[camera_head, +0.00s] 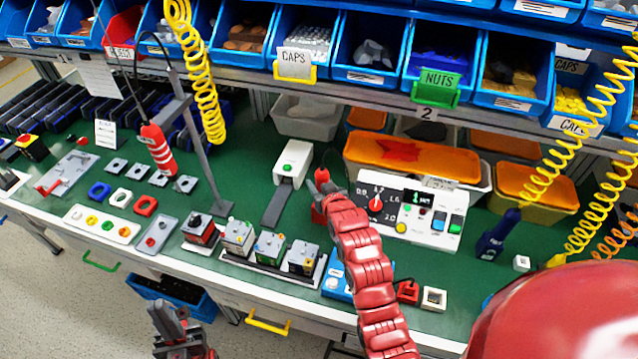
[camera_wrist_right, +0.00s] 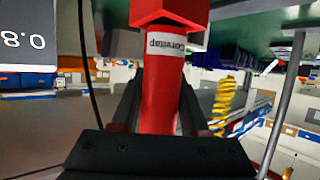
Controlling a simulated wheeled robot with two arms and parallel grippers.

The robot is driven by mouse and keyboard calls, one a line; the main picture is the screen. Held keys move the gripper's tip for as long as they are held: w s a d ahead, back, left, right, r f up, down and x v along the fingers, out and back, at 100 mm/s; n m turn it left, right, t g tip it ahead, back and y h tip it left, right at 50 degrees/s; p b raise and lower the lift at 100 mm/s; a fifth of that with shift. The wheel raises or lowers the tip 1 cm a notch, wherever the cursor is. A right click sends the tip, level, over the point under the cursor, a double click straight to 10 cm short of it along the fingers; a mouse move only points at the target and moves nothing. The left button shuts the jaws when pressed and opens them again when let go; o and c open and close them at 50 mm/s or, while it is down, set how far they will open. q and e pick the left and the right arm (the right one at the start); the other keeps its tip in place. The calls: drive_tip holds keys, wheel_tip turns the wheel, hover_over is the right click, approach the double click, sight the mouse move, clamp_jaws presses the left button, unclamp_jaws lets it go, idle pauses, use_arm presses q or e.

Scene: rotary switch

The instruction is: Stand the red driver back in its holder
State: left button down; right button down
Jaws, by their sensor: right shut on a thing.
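My right gripper (camera_wrist_right: 160,105) is shut on the red driver (camera_wrist_right: 160,85), whose red body carries a white label in the right wrist view. A wider red block (camera_wrist_right: 168,10) sits at the end of the label; I cannot tell whether it is part of the driver. In the head view my right arm reaches to the middle of the bench, and its gripper and the driver are mostly hidden, with red (camera_head: 322,175) showing at the arm's end. My left gripper (camera_head: 170,314) is empty below the front edge, its fingers apart. I cannot make out the holder.
A second red tool (camera_head: 158,148) hangs beside a grey post (camera_head: 200,150) at left. A dial panel (camera_head: 405,208) stands right of my right gripper. Switch blocks (camera_head: 268,246) line the front. A blue tool (camera_head: 497,235) is at right. Bins fill the back.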

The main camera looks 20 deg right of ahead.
drive_tip(key=shift+f+b, duration=0.15)
drive_tip(key=shift+b, duration=0.15)
idle(0.4)
drive_tip(key=shift+c, duration=1.6)
unclamp_jaws()
drive_tip(key=shift+s, duration=0.1)
drive_tip(key=p+v, duration=0.6)
drive_tip(key=v, duration=1.1)
drive_tip(key=shift+s, duration=0.15)
